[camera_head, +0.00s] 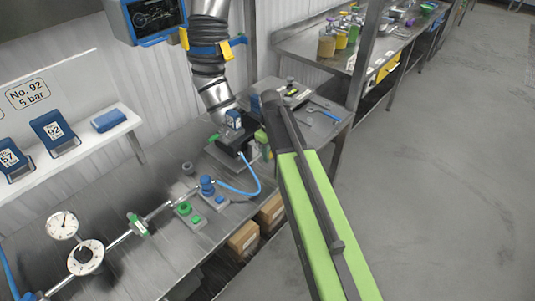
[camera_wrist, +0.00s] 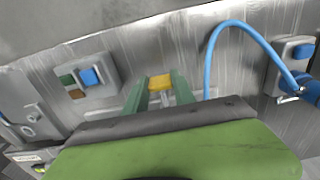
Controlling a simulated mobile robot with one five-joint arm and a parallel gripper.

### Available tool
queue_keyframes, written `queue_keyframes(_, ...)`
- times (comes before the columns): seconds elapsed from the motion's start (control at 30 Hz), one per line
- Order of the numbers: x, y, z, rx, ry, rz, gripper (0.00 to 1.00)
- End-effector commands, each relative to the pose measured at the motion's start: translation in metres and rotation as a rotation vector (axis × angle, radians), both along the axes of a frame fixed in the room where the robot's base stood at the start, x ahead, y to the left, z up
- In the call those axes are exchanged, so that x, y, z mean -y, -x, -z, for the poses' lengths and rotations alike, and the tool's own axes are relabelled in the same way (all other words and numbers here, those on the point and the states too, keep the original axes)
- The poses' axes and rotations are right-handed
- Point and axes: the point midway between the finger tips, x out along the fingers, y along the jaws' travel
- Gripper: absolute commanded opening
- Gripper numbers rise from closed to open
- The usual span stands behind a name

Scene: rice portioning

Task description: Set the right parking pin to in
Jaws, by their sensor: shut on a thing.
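In the wrist view, my gripper (camera_wrist: 160,88) has its two green fingers closed on a small yellow-topped piece (camera_wrist: 160,81) with a silvery part below it. It looks like a parking pin, but I cannot tell whether it is in or out, or whether it is the right one. In the head view my green arm covers the area of the grip, and no parking pin can be made out there.
A grey block with a blue button (camera_wrist: 90,76) is left of my fingers. A blue hose (camera_wrist: 219,36) arcs on the right to a blue fitting (camera_wrist: 308,88). The steel bench (camera_head: 150,222) carries gauges (camera_head: 86,257) and green buttons (camera_head: 184,208). Floor (camera_head: 440,170) at right is clear.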

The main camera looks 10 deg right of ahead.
Motion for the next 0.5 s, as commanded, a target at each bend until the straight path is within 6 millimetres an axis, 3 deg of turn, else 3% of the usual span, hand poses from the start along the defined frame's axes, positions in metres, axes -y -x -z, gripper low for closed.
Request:
queue_keyframes(0.37, -0.002, 0.001, 0.001, -0.005, -0.004, -0.001, 0.0)
queue_keyframes(0.5, -0.009, -0.011, 0.001, -0.005, -0.004, -0.002, 0.0)
